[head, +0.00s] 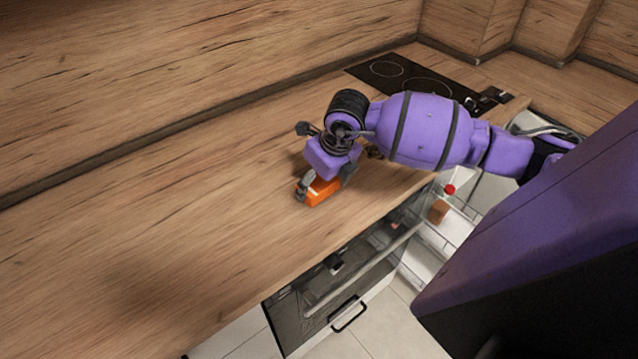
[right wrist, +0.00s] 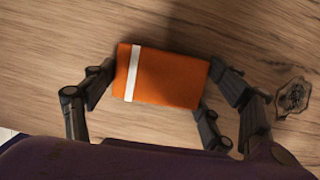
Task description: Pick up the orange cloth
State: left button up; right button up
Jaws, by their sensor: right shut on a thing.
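The orange cloth (head: 319,191) is a small folded block with a white stripe near one end. It is at the wooden counter's surface, close to the front edge. In the right wrist view the cloth (right wrist: 170,77) sits between the fingers, with its white stripe toward the left. My right gripper (head: 322,190) is over the cloth and shut on it, with fingers at both ends; it also shows in the right wrist view (right wrist: 160,85). I cannot tell whether the cloth touches the counter. My left gripper is not in view.
The wooden counter (head: 150,230) is clear to the left. A black hob (head: 410,76) lies at the back right. Below the front edge, a drawer or rack (head: 440,225) stands open with a red item and a brown item. A dark oven front (head: 325,290) is below.

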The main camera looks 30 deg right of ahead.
aim_at(317, 180)
jog(key=shift+r, duration=0.5)
jog(key=shift+w+v, duration=0.25)
jog(key=shift+v, duration=0.95)
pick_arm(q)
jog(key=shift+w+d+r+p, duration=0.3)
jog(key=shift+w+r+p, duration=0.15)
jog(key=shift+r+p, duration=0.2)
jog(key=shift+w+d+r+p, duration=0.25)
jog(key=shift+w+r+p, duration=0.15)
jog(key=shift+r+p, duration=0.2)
pick_arm(e)
jog(key=s+d+r, duration=0.2)
jog(key=s+r, duration=0.7)
jog(key=s, duration=0.4)
jog(key=shift+s+d+r, duration=0.2)
jog(key=shift+s+r, duration=0.1)
jog(key=shift+r, duration=0.05)
